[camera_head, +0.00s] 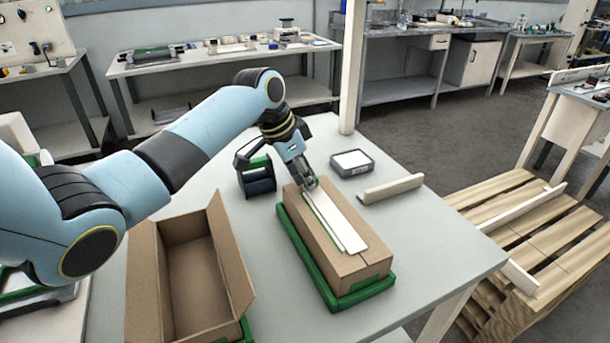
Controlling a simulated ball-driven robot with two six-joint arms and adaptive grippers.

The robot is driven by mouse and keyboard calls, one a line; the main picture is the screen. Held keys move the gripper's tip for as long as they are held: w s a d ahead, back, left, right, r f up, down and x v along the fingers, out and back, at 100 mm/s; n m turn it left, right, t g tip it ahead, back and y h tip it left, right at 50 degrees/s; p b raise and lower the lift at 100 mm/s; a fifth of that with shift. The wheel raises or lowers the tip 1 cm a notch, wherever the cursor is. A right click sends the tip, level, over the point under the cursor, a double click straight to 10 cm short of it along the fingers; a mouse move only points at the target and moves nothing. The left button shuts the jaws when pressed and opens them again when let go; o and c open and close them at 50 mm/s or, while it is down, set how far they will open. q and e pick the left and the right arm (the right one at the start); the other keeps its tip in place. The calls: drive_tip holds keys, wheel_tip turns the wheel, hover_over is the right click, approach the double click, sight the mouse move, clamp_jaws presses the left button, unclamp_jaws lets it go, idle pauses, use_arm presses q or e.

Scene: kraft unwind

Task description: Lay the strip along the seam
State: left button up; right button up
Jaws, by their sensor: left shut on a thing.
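A closed brown cardboard box (372,264) lies in a green cradle (362,294) on the table. A long pale strip (338,222) runs lengthwise over the middle of the box top, with a thin green line beside it. I cannot tell whether it touches the cardboard all along, and the seam under it is hidden. My left gripper (308,185) is at the strip's far end, low over the far edge of the box, and shut on the strip. Its fingertips are small and partly hidden. My right gripper is not in view.
An open, empty cardboard box (197,285) stands left of the cradle. A dark tape dispenser (257,181) stands behind it, near my gripper. A dark-rimmed pad (352,163) and a cream bar (391,188) lie at the right. A white post (352,70) rises at the table's back edge.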

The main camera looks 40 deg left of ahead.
use_arm(q)
drive_tip(key=shift+f, duration=0.2)
idle(0.3)
drive_tip(key=o, duration=0.9)
drive_tip(key=shift+c, duration=0.2)
drive_tip(key=v, duration=0.7)
drive_tip(key=shift+r, duration=0.25)
